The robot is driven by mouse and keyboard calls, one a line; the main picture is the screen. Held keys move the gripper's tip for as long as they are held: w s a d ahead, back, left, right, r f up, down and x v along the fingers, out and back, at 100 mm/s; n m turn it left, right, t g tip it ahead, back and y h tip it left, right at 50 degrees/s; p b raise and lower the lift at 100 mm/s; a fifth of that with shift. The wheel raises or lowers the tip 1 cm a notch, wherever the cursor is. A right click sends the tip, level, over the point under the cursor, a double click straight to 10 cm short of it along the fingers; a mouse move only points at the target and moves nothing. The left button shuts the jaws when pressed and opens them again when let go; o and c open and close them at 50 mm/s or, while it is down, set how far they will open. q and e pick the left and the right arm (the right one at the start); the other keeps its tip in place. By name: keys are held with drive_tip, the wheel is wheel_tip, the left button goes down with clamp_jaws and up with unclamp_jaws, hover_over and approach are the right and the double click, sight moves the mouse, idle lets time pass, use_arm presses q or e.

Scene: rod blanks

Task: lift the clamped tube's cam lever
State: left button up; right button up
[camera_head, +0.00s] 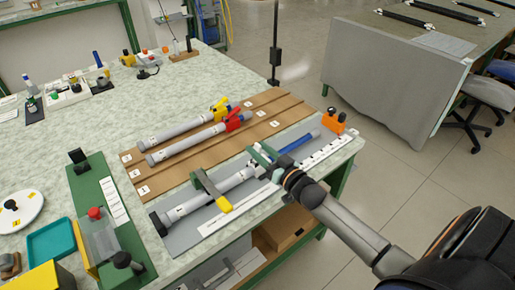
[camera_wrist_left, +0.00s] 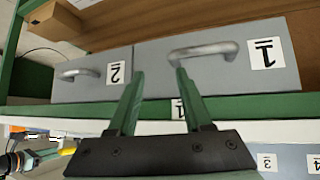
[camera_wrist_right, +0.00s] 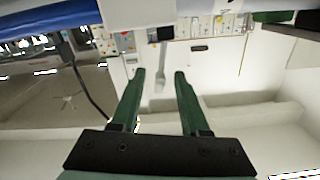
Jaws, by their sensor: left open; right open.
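The clamped tube (camera_head: 187,207) is a grey cylinder lying on a grey board (camera_head: 182,240) at the bench's front. My left gripper (camera_wrist_left: 158,75) is open and empty, facing drawers.
Two tubes with yellow (camera_head: 219,108) and red levers (camera_head: 234,121) lie on a brown rack (camera_head: 150,180) behind. An orange block (camera_head: 334,122) stands past the blue part's end. A green fixture (camera_head: 90,190) stands left. Grey drawers (camera_wrist_left: 215,80) face my left gripper.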

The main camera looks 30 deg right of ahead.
drive_tip(key=shift+w, duration=0.5)
clamp_jaws()
idle(0.3)
